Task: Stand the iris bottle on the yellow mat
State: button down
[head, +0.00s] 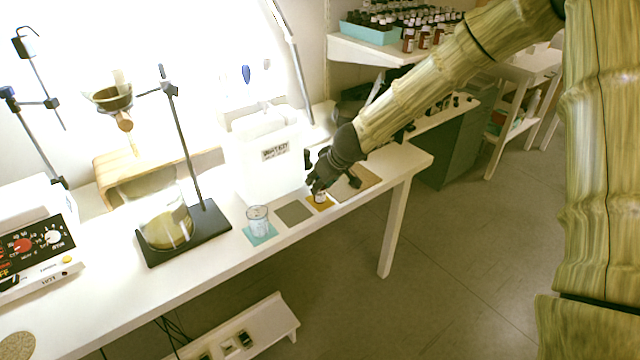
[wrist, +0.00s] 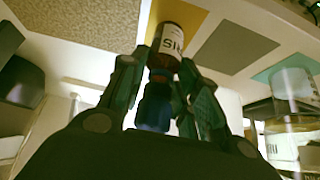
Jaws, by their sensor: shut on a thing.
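The iris bottle (wrist: 172,40) is small and brown with a white label that shows part of its lettering, and it has a blue cap (wrist: 153,108). My gripper (wrist: 168,85) is shut on the bottle around its cap and upper part. In the head view the gripper (head: 318,186) points down, with the bottle (head: 320,197) under it, about upright. The yellow mat (head: 313,204) lies directly below the bottle, which hides part of it. The mat also shows behind the bottle in the wrist view (wrist: 205,18). I cannot tell whether the base touches the mat.
Left of the yellow mat are a grey mat (head: 293,213) and a teal mat (head: 262,238) bearing a glass beaker (head: 258,220). A tan board (head: 370,179) lies to the right. A white container (head: 268,165) stands behind. The table's front edge is close.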

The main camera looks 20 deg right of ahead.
jog(key=shift+f, duration=0.15)
jog(key=c, duration=1.1)
grip_release()
jog(key=shift+o, duration=0.2)
jog(key=shift+s+r, duration=0.2)
jog(key=shift+r, duration=0.4)
jog(key=p+v, duration=0.3)
jog(key=v, duration=0.8)
